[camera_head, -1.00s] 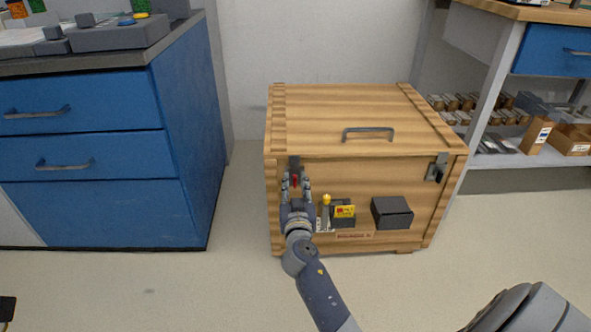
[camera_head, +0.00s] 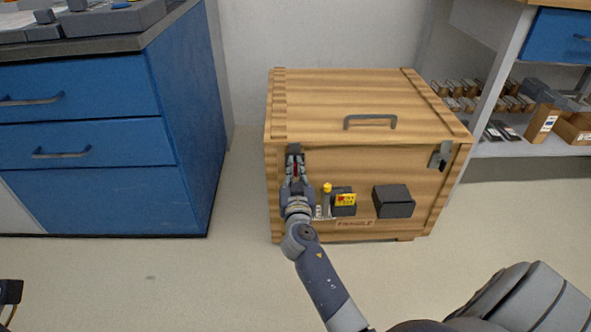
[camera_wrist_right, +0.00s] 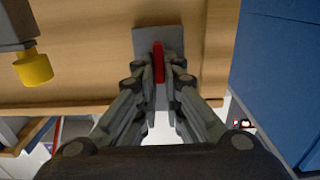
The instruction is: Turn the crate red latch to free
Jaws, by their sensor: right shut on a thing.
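The wooden crate (camera_head: 350,105) stands on the floor in the middle of the head view. Its red latch (camera_wrist_right: 158,62) sits on a grey plate (camera_wrist_right: 146,40) at the upper left of the crate's front. My right gripper (camera_head: 295,163) is at this corner. In the right wrist view, the fingers of the right gripper (camera_wrist_right: 159,68) are closed on either side of the red latch, which lies lengthwise between them. Part of the latch is hidden by the fingers in the head view. My left gripper is not clearly seen.
Another grey latch (camera_head: 440,155) is at upper right. A blue cabinet (camera_head: 85,195) stands left, with clear floor between.

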